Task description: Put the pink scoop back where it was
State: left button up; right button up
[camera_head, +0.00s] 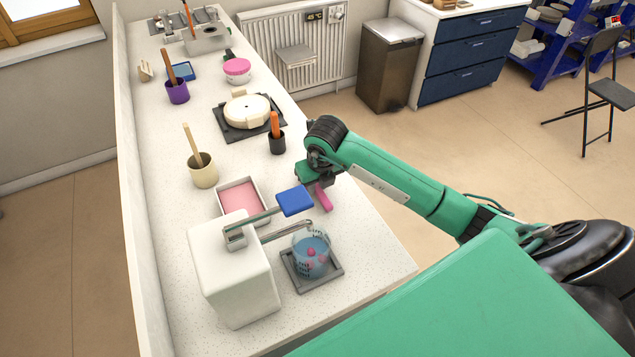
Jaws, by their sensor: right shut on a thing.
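My right gripper (318,182) reaches in from the right over the counter's right side. It is shut on the pink scoop (324,199), and its fingertips are mostly hidden by the wrist. The scoop hangs below the gripper, just right of a blue paddle-shaped part (295,201). I cannot tell whether the scoop touches the counter. A white-rimmed tray (222,218) with pink contents lies to the left of the scoop. My left gripper is not in view.
A white dispenser (236,275) stands at the counter's near left. A clear beaker (311,254) with bluish contents stands on a grey square base (324,285). A cream pot (203,173), black pot (277,144) and round white mould (246,110) stand farther back. The counter's right edge is close.

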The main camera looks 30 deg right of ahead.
aim_at(322, 195)
jog(key=shift+f, duration=0.2)
jog(key=o, duration=0.9)
jog(key=shift+r, duration=0.1)
jog(key=shift+r, duration=0.5)
jog(key=b+v, duration=0.2)
jog(key=v, duration=0.9)
jog(key=shift+r+b, duration=0.15)
jog(key=shift+b, duration=0.15)
jog(key=shift+s, duration=0.1)
